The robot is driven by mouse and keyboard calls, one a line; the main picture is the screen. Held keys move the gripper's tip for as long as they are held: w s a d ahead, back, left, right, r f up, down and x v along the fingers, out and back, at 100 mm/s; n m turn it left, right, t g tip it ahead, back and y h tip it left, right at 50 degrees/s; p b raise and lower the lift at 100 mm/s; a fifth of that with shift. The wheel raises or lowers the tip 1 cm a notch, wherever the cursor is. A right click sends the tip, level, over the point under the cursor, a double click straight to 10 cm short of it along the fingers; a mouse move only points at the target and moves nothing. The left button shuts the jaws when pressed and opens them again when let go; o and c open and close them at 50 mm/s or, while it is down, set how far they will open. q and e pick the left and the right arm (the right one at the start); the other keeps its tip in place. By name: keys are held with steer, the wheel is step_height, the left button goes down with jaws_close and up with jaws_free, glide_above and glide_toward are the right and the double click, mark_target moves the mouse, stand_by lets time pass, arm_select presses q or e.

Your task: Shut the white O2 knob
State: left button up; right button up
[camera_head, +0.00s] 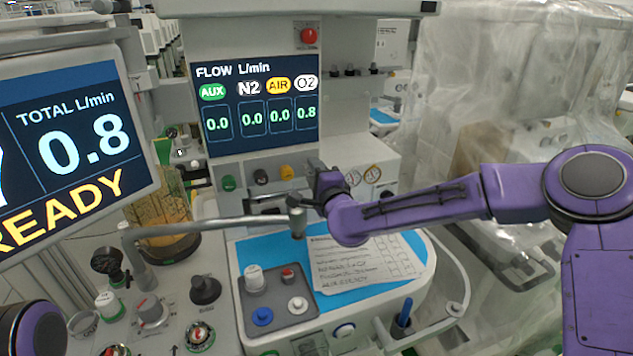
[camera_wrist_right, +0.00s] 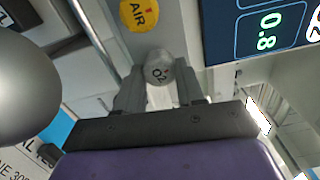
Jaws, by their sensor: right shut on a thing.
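In the right wrist view the white-grey O2 knob (camera_wrist_right: 159,70), its end marked O2, sits between the two fingers of my right gripper (camera_wrist_right: 160,88). The fingers are shut on its sides. In the head view my right gripper (camera_head: 318,180) is at the right end of the knob row under the flow screen, and it hides the O2 knob. The flow screen (camera_head: 257,104) reads 0.8 for O2 and 0.0 for AUX, N2 and AIR. Only a purple piece of my left arm shows at the lower left; its gripper is out of view.
Green (camera_head: 228,183), black (camera_head: 261,177) and yellow (camera_head: 287,172) knobs stand left of my right gripper. A grey metal pipe (camera_head: 215,222) crosses just below and in front. The left monitor (camera_head: 75,150) reads total 0.8 and READY. A grey tray (camera_head: 277,322) and a paper sheet (camera_head: 365,268) lie below.

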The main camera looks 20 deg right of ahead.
steer(key=shift+f+m+b, duration=0.15)
steer(key=shift+m+b, duration=1.45)
steer(key=shift+m, duration=0.6)
steer(key=o, duration=1)
steer(key=shift+o, duration=0.2)
